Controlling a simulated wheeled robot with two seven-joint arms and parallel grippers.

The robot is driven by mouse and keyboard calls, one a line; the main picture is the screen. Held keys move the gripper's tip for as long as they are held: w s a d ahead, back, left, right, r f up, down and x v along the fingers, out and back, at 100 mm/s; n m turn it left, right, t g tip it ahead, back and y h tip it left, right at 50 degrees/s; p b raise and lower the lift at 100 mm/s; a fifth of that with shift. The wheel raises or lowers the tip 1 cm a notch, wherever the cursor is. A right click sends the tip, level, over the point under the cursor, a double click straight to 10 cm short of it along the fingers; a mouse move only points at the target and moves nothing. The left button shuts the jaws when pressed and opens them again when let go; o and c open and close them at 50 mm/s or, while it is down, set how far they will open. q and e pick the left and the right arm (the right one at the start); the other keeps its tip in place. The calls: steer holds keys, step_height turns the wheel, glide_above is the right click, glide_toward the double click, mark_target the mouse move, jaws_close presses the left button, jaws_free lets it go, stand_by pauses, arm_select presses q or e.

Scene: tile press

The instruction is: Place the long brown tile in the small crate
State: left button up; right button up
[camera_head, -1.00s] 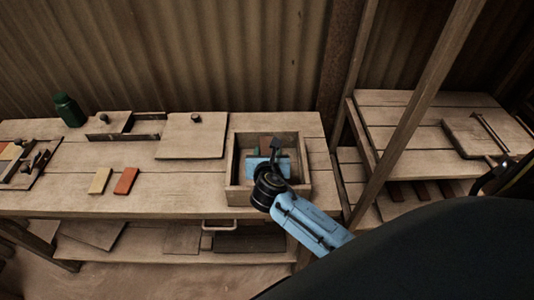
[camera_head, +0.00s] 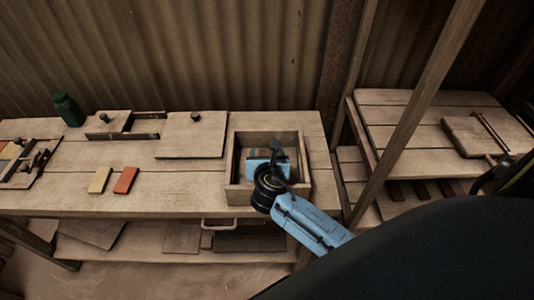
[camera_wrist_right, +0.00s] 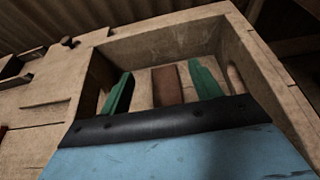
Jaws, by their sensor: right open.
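The small wooden crate (camera_head: 233,168) stands at the right end of the bench, open at the top. My right gripper (camera_head: 268,154) is over and partly inside it, with its blue body and dark wrist hiding much of the inside. In the right wrist view the brown tile (camera_wrist_right: 167,87) is inside the crate (camera_wrist_right: 250,60). It shows between the two green fingers of my right gripper (camera_wrist_right: 163,75). The fingers are apart, with a gap on each side of the tile. The tile's near end is hidden behind the gripper body. My left gripper is not in view.
A yellow tile (camera_head: 100,180) and an orange tile (camera_head: 126,180) lie on the bench to the left. A wooden board with a knob (camera_head: 193,138) lies left of the crate. A green bottle (camera_head: 68,109) stands at the back left. A wooden post (camera_head: 418,105) rises right of the crate.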

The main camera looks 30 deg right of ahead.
steer(key=shift+r, duration=0.1)
steer(key=shift+r, duration=0.25)
steer(key=p+v, duration=0.2)
steer(key=v, duration=1)
steer(key=shift+r, duration=0.25)
